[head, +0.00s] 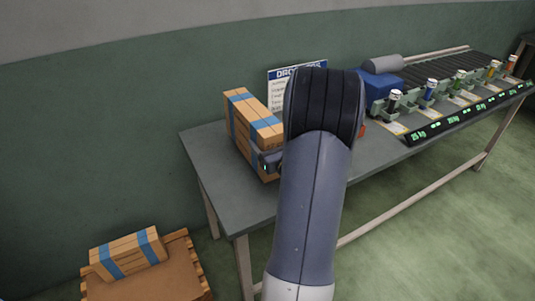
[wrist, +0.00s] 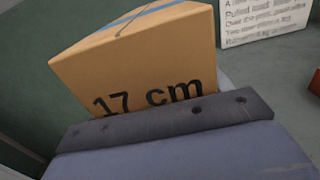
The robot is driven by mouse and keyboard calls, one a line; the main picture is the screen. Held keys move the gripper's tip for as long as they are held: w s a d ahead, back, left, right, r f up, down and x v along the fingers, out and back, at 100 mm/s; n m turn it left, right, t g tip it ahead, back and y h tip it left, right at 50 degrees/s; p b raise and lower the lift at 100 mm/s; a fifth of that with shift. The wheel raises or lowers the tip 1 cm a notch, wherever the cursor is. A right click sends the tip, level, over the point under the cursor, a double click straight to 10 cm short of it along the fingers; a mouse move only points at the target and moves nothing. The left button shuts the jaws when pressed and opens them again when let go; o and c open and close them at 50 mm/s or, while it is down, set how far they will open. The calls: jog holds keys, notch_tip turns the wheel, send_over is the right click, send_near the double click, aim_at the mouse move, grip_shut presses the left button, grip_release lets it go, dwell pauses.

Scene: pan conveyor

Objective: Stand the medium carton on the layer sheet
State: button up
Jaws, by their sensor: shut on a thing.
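A tan carton (head: 250,118) with blue tape bands is at the left end of the grey table, in front of the wall. In the wrist view the carton (wrist: 140,60) shows "17 cm" on its near face and blue tape on top. My gripper (head: 268,162) is shut on this carton; in the wrist view a dark jaw bar (wrist: 165,122) crosses its lower face. My arm hides part of the carton's right side. I cannot tell whether its base touches the table. The brown layer sheet (head: 150,286) lies on a pallet at the lower left.
Another taped carton (head: 127,252) lies on the sheet's back part; the front part is bare. The wooden pallet (head: 198,268) stands on the floor beside the table (head: 222,185). A sign (head: 297,72) and a roller conveyor (head: 440,68) with several bottles are to the right.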

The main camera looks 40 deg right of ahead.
jog(key=shift+f, duration=1.75)
jog(key=shift+f+b, duration=0.1)
jog(key=shift+b, duration=0.2)
jog(key=shift+f, duration=0.1)
jog(key=o, duration=1.4)
